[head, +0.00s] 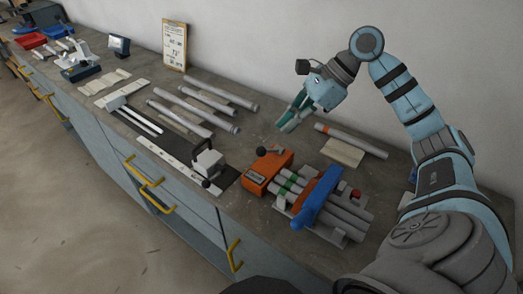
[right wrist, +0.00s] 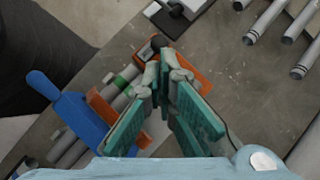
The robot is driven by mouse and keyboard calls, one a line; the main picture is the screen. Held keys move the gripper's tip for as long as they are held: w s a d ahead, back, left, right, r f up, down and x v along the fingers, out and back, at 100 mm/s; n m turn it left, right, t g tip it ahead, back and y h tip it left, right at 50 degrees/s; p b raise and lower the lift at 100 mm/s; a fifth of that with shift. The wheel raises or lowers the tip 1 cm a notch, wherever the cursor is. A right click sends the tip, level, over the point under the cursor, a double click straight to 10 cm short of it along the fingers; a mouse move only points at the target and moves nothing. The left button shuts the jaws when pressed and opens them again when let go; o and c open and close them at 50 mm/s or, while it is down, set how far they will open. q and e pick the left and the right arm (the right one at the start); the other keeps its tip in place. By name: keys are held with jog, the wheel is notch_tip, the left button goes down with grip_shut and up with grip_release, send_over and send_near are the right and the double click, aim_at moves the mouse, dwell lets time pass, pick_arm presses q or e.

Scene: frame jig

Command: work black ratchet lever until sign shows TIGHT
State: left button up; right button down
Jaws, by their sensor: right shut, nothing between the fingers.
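The black ratchet lever (head: 263,151) shows as a dark knob on the orange box (head: 272,166) of the frame jig. In the right wrist view the dark knob (right wrist: 157,42) lies just beyond my fingertips, beside the orange box (right wrist: 190,73). A small label (head: 256,178) is on the box's front; its wording is too small to read. My right gripper (head: 284,127) is shut and empty, above the bench behind the lever and apart from it in the head view. Its fingers (right wrist: 163,68) partly cover the box in the right wrist view. My left gripper is not in view.
A blue clamp bar (head: 318,198) crosses grey tubes with green bands beside the orange box. A red button (head: 356,192) is behind it. A block with a black handle (head: 207,160) stands left. Loose grey tubes (head: 193,115) lie farther left. Bare bench lies behind the box.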

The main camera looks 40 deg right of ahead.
aim_at(265, 149)
jog(key=shift+b+x, duration=0.7)
jog(key=shift+x, duration=2.8)
